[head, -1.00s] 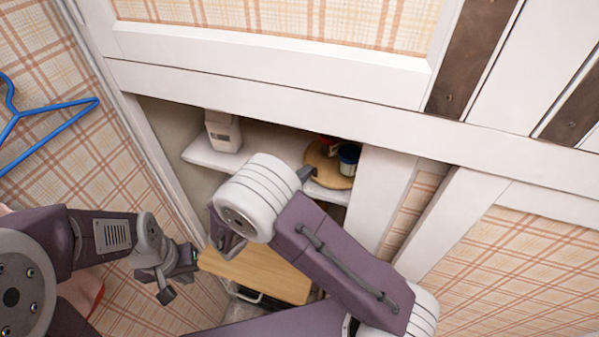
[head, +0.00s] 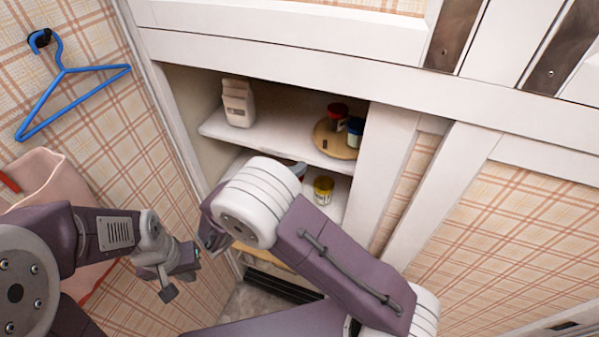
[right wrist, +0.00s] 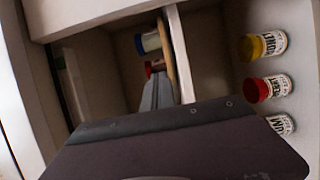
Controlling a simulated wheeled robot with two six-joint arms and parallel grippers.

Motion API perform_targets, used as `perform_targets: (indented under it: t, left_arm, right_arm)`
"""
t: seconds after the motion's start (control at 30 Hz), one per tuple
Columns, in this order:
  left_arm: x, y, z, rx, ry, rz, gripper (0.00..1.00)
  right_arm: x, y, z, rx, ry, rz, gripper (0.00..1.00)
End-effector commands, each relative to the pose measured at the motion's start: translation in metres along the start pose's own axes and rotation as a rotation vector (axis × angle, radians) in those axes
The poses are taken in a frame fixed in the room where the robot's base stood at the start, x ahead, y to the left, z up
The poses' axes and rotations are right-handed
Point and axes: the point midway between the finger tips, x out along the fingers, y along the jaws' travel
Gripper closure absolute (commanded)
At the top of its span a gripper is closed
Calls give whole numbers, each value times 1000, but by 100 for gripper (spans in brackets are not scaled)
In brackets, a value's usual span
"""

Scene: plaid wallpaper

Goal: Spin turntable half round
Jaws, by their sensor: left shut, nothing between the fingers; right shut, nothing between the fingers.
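The turntable (head: 327,148) is a round tan disc on the upper cupboard shelf, near its right end. A red-lidded jar (head: 337,115) and a blue-lidded jar (head: 355,132) stand on it, with a small dark mark near its front. In the right wrist view the turntable (right wrist: 169,65) shows edge-on. My right gripper (right wrist: 157,78) is shut and empty there, its tip close to the disc and red lid; I cannot tell whether it touches. In the head view my arm mostly hides it. My left gripper (head: 184,272) is shut and empty, outside the cupboard at left.
A pale carton (head: 238,103) stands on the upper shelf (head: 270,138) at left. A yellow jar (head: 323,190) is on the lower shelf; the right wrist view shows several jars there. The cupboard's right post (head: 385,165) is close to the turntable. A blue hanger (head: 75,70) hangs at left.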

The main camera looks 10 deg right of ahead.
Motion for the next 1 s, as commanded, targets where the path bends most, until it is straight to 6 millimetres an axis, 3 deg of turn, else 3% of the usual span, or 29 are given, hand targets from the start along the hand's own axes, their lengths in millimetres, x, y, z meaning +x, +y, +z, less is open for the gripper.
perform_targets:
  t: [0.23,0.33,0.37,0.47,0.53,0.6,0.67,0.73,0.83,1.0]
  left_arm:
    - [0,0,0,0,1,0,100]
    - [0,0,0,0,0,0,100]
    - [0,0,0,0,0,0,100]
    - [0,0,0,0,0,0,100]
    - [0,0,0,0,0,0,100]
    - [0,0,0,0,0,0,100]
    - [0,0,0,0,0,0,100]
    - [0,0,0,0,0,0,100]
    - [0,0,0,0,0,0,100]
    - [0,0,0,0,0,0,100]
  right_arm:
    - [1,0,1,-2,-4,-4,100]
    - [16,-9,22,-49,-80,-87,100]
    - [24,-15,36,-77,-126,-144,100]
    - [40,-48,104,-170,-325,-449,100]
    - [30,-76,154,-176,-449,-744,100]
    - [1,-101,187,-80,-521,-1071,100]
    - [-22,-112,192,69,-521,-1284,100]
    - [-36,-115,183,259,-485,-1427,100]
    - [-37,-111,170,463,-430,-1494,100]
    - [-33,-107,163,564,-396,-1503,100]
